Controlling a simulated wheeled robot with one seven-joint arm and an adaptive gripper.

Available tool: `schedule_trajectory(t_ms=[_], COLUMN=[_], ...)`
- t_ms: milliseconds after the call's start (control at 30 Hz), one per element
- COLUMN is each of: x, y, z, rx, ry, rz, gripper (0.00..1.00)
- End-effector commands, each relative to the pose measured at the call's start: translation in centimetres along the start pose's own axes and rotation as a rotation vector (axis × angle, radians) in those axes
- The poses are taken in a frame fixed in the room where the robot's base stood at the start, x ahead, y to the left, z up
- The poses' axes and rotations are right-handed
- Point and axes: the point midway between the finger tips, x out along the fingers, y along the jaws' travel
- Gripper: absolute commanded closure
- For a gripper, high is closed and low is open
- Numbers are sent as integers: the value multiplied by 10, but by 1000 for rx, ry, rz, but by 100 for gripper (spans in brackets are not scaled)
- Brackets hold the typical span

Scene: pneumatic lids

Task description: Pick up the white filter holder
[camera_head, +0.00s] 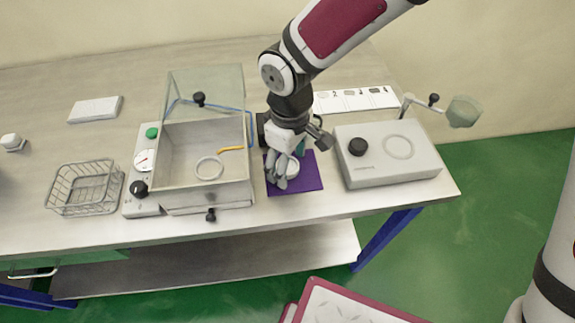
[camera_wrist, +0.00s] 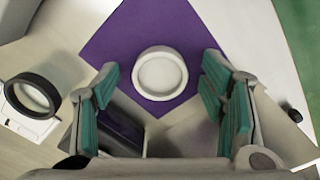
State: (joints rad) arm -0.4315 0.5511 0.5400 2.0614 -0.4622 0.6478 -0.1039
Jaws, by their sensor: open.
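The white filter holder (camera_wrist: 160,73) is a round, shallow white cup on a purple mat (camera_wrist: 110,40). In the head view the filter holder (camera_head: 292,166) is partly hidden by my gripper (camera_head: 286,178), which is above the mat (camera_head: 310,181). In the wrist view my gripper (camera_wrist: 165,100) is open, with one teal-padded finger on each side. The holder lies ahead of and between the fingertips. I cannot tell whether a finger touches it.
A chamber with a raised clear lid (camera_head: 207,90) stands left of the mat. A grey box (camera_head: 385,152) with a ring on top stands right. A wire basket (camera_head: 85,187) is at the left. A white labelled strip (camera_head: 355,99) lies behind.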

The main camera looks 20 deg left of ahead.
Motion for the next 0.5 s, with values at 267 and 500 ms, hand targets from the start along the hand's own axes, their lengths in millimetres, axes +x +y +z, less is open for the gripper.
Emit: schedule_trajectory(t_ms=[267,500], x=[1,1], y=[0,0], z=[0,0], rx=[0,0], ry=[0,0], rz=[0,0], gripper=[46,77])
